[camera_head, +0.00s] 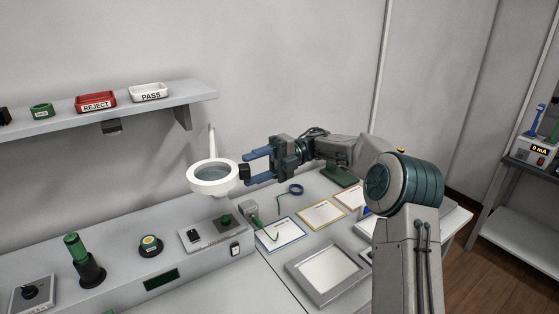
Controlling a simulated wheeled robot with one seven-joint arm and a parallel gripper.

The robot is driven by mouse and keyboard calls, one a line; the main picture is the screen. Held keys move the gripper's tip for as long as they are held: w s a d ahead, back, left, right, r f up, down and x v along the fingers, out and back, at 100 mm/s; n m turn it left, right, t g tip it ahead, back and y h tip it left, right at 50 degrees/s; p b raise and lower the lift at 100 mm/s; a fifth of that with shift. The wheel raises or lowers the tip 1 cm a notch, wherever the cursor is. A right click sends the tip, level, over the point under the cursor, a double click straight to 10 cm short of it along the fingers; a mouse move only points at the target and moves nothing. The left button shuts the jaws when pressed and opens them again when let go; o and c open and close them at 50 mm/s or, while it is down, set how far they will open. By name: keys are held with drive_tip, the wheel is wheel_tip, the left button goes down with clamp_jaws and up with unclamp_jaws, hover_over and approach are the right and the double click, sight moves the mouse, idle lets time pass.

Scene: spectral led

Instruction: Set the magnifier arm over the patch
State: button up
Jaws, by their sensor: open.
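The magnifier (213,178) is a white ring with a grey-blue lens, held above the bench, with a thin white arm rising behind it. A small black block (245,172) sits on its right side. My gripper (256,167) is just right of the ring, with its two blue fingers pointing left and spread apart. The fingertips are near the black block, above and below it; I cannot tell if they touch it. A pale square panel in a grey frame (328,271) lies on the bench to the lower right. I cannot tell whether it is the patch.
A console (125,281) with knobs and a green cylinder (77,247) runs along the left. Bordered cards (321,214), a blue ring (295,189) and a green board (341,176) lie on the bench. A shelf above holds REJECT (96,101) and PASS (149,92) trays.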

drive_tip(key=p+v, duration=0.1)
drive_tip(key=v, duration=1)
drive_tip(key=shift+w+d, duration=0.25)
drive_tip(key=shift+d, duration=0.05)
